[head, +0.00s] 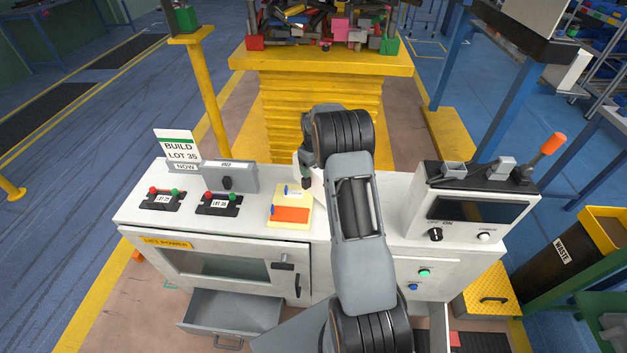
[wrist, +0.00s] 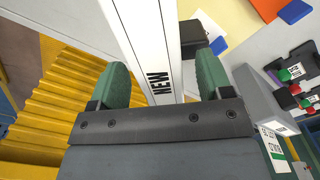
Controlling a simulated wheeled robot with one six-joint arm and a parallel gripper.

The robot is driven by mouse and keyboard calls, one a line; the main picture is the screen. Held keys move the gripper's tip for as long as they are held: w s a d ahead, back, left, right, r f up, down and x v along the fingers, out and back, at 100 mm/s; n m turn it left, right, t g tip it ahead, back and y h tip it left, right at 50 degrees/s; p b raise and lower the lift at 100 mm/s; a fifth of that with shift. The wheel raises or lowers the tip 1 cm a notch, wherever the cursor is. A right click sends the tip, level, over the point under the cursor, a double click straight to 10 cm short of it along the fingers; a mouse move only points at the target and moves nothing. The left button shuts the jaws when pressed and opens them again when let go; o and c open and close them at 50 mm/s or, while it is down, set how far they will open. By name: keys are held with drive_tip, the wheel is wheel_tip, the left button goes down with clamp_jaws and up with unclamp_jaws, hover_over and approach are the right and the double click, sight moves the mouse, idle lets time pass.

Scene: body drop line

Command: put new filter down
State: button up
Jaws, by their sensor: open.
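The new filter is a white slab marked NEW (wrist: 142,45) in the wrist view. It lies between the two green fingertips of my gripper (wrist: 163,82), with a small gap showing on each side. In the head view my gripper (head: 304,168) is over the bench top, and part of the white filter (head: 316,190) shows beside it, right of the yellow board. My arm hides much of the filter there. The gripper is open. Whether the filter's underside touches the bench top is hidden.
On the white bench (head: 140,212) are a yellow board (head: 290,192) with an orange piece (head: 290,214), two black fixtures and a BUILD LOT 35 sign (head: 178,146). A console (head: 470,205) with an orange-tipped lever stands right. A grey drawer (head: 232,312) is open below. A WASTE bin (head: 550,235) stands far right.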

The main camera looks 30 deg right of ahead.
idle(0.3)
clamp_jaws()
idle(0.5)
